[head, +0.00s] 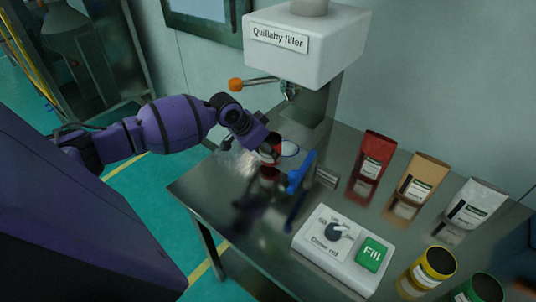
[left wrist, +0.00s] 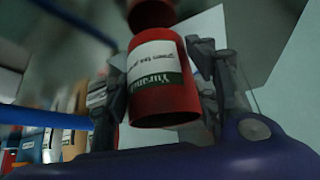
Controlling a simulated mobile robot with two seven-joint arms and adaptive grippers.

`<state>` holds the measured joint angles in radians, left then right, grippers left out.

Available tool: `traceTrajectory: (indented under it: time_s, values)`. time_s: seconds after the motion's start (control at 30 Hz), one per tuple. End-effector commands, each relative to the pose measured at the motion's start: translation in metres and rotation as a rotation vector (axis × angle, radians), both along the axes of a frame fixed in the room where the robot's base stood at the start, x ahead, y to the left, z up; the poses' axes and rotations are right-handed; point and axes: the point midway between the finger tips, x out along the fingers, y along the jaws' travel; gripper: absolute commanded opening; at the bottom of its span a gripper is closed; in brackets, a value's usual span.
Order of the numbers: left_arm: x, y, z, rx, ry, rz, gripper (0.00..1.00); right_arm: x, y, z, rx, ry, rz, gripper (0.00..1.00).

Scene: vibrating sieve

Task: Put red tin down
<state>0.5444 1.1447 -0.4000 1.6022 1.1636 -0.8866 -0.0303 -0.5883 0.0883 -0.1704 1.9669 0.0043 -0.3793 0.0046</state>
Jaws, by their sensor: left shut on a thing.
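The red tin (head: 266,153) is at the back left of the steel table (head: 215,195), in front of the filler. My left gripper (head: 272,143) is shut on it. In the left wrist view the red tin (left wrist: 165,90) sits between the fingers of my left gripper (left wrist: 160,95), its label upside down. A dark red reflection shows beyond its end, with a narrow gap between them. The tin looks just above the tabletop or very close to it; contact is hard to tell. My right gripper is not in view.
The Quillaby filler (head: 305,45) with an orange-knobbed handle (head: 236,84) stands behind. A blue lever (head: 300,172) is close right of the tin. A control box (head: 335,248) is in front.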

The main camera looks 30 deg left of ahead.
Motion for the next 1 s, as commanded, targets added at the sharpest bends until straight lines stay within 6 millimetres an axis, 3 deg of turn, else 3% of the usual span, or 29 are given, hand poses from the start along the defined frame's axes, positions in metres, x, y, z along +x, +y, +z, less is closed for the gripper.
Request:
traceTrajectory:
  time_s: [0.1,0.33,0.37,0.5,0.83,1.0]
  values:
    - [-0.001,0.0,-0.02,-0.002,0.004,0.001,0.27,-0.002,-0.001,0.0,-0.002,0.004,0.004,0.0]
    - [-0.002,0.0,-0.025,0.0,0.003,0.0,0.27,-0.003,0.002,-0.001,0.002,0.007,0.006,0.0]
    - [-0.002,0.0,-0.026,0.0,0.004,0.0,0.56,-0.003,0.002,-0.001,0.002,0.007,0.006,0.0]
    - [-0.002,0.0,-0.026,0.0,0.003,0.0,0.72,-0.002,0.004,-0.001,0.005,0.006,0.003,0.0]
    - [-0.003,0.001,-0.024,0.0,0.003,0.0,0.72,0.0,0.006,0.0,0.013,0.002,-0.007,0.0]
    - [-0.011,0.006,-0.007,0.003,0.0,-0.001,0.72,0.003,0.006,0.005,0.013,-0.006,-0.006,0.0]
